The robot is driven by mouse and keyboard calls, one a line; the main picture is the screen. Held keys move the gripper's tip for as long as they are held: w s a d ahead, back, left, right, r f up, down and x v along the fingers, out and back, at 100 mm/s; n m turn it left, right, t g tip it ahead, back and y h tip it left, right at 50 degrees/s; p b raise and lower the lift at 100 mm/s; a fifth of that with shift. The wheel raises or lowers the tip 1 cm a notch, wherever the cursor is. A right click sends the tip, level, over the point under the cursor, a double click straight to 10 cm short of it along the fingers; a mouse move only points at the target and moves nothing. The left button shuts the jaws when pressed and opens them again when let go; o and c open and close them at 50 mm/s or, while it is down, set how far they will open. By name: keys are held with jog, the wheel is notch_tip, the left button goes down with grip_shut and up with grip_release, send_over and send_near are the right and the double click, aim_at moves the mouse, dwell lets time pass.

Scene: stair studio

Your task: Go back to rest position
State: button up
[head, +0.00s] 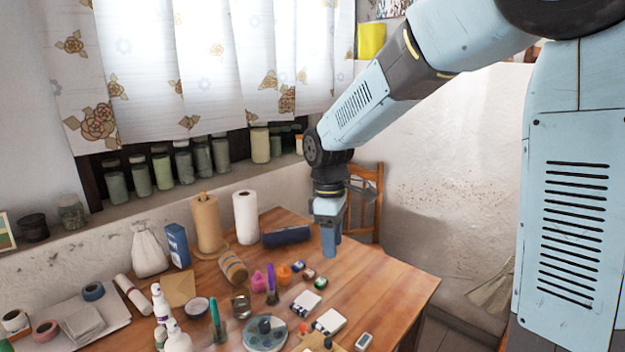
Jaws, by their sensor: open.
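My arm reaches in from the upper right and bends down over the far right part of the wooden table (385,285). My gripper (329,252) hangs pointing down above the table, close to a dark blue roll (286,235) on its left. I see it from the side, with nothing visible held in it. The gap between its fingers is hard to make out from this angle.
The table's left and middle hold a paper roll (246,217), a brown roll (207,222), a white sack (149,250), bottles and small paint pots. Jars (221,154) line the sill behind. A wooden chair (370,190) stands behind the gripper. The table's right side is clear.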

jog(key=s+d+r+m+t, duration=0.3)
jog(key=s+d+r+m, duration=0.3)
jog(key=s+d, duration=0.3)
jog(key=s+d+r+m+t, duration=0.3)
jog(key=s+d+r+m, duration=0.2)
jog(key=s+d+m, duration=0.3)
jog(key=shift+s+d+r+m+t+y, duration=0.3)
jog(key=shift+s+d+r, duration=0.05)
jog(key=shift+d, duration=0.85)
dwell(0.6)
